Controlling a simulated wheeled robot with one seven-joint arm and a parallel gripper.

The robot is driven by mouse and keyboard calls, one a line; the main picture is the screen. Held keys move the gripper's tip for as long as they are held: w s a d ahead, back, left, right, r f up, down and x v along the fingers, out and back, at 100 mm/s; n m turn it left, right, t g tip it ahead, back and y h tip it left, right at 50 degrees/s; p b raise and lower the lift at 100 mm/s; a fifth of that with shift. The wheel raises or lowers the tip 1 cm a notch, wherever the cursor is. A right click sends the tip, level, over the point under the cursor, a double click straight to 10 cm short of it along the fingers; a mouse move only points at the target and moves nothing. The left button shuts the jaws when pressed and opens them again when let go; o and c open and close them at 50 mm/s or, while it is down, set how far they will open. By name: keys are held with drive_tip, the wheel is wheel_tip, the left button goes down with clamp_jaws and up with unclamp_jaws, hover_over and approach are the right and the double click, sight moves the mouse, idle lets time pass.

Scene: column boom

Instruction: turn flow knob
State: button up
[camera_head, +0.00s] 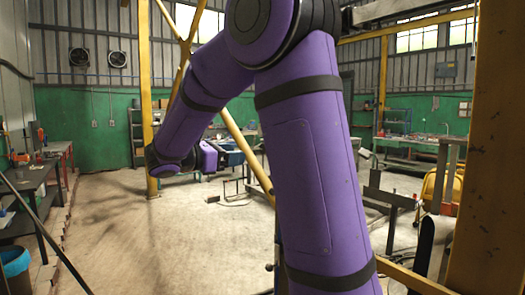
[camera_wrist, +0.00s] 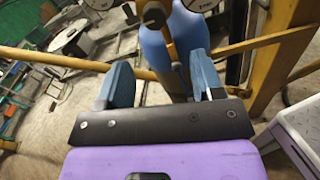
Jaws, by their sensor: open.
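My gripper (camera_wrist: 160,62) is open in the wrist view, with its two blue fingers apart above a dark palm bar. Beyond and between the fingers is a blue rounded body (camera_wrist: 156,50), perhaps a gas bottle, with a brownish upright part (camera_wrist: 154,14) at its top. I cannot make out which part is the flow knob. In the head view my purple arm fills the middle, and my fingers are too small to tell clearly.
Yellow beams (camera_wrist: 265,39) cross behind the blue body in the wrist view. A pale box-like surface (camera_wrist: 302,128) lies at the lower right. In the head view a yellow post (camera_head: 492,150) stands at the right, a dark bench (camera_head: 33,186) at the left. The floor (camera_head: 120,240) between is mostly clear.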

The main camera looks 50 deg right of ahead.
drive_tip(key=x, duration=1)
drive_tip(key=shift+w+d+r, duration=0.2)
drive_tip(key=shift+d+r, duration=0.05)
drive_tip(key=shift+d, duration=0.2)
drive_tip(key=shift+c, duration=0.3)
drive_tip(key=c, duration=0.9)
drive_tip(key=shift+o, duration=0.2)
